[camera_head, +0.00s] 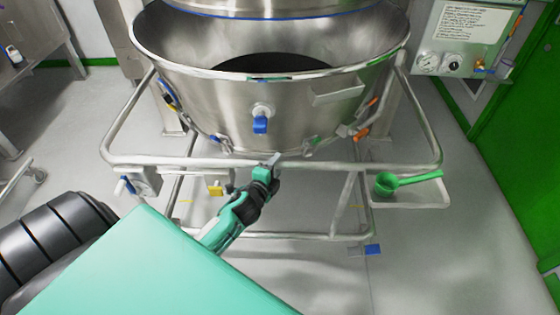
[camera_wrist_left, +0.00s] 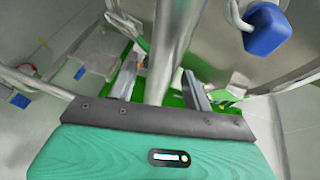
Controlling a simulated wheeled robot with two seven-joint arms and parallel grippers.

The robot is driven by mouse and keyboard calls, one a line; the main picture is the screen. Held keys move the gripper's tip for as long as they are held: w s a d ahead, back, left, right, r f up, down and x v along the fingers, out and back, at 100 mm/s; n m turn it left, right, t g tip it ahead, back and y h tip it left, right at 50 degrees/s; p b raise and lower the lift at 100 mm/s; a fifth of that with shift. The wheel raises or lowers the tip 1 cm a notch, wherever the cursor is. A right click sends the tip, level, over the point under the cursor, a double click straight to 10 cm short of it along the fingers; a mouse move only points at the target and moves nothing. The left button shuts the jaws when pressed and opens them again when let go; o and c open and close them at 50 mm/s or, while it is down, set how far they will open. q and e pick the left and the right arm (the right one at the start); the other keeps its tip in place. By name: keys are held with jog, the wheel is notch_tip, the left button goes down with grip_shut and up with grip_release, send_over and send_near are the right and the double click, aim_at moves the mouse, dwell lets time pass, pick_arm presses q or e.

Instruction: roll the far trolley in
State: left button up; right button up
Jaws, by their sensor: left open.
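The trolley is a large steel bowl (camera_head: 220,100) in a tubular frame, with a front rail (camera_head: 345,165) running across below the bowl. My left gripper (camera_head: 270,165) reaches in from the lower left and is at the middle of this rail. In the left wrist view, its two fingers (camera_wrist_left: 160,85) are apart, and the steel rail (camera_wrist_left: 174,45) runs between them. I cannot tell whether a finger touches the rail. A blue-handled valve (camera_head: 260,124) on the bowl's front is just above the gripper; its blue handle also shows in the wrist view (camera_wrist_left: 266,28). My right gripper is out of view.
A green scoop (camera_head: 390,183) lies on a small side tray (camera_head: 425,193) at the frame's right. A control panel (camera_head: 462,40) and a green door (camera_head: 520,140) stand at the right. A steel cabinet (camera_head: 28,40) is at the left. Grey floor (camera_head: 440,260) is clear at front right.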

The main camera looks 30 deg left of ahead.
aim_at(280, 161)
pick_arm(q)
jog(key=shift+x, duration=1.9)
grip_shut()
jog(key=shift+w, duration=0.1)
